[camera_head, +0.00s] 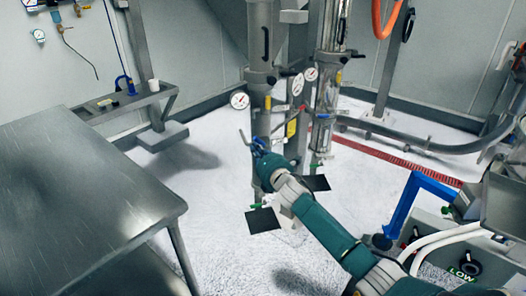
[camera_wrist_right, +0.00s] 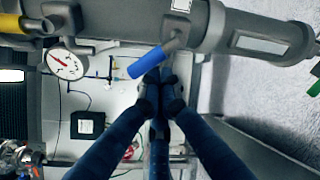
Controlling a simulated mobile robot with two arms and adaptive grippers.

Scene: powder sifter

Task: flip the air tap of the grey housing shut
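The grey housing is the upright grey column (camera_head: 262,100) in the head view; it runs across the top of the right wrist view (camera_wrist_right: 225,28). The air tap has a blue lever (camera_wrist_right: 148,63) on a grey stem, slanting down and left from the housing in the wrist view. My right gripper (camera_head: 259,148) is at the lower part of the column. In the wrist view its fingertips (camera_wrist_right: 160,78) are together, right beside the lever; whether they touch it I cannot tell. No object shows between the fingers. My left gripper is not in view.
Pressure gauges (camera_head: 239,100) stick out from the column, and a second clear-and-metal column (camera_head: 325,110) stands just right of it. A metal table (camera_head: 70,190) fills the left. A blue-handled machine (camera_head: 415,195) stands at the right. White floor lies between.

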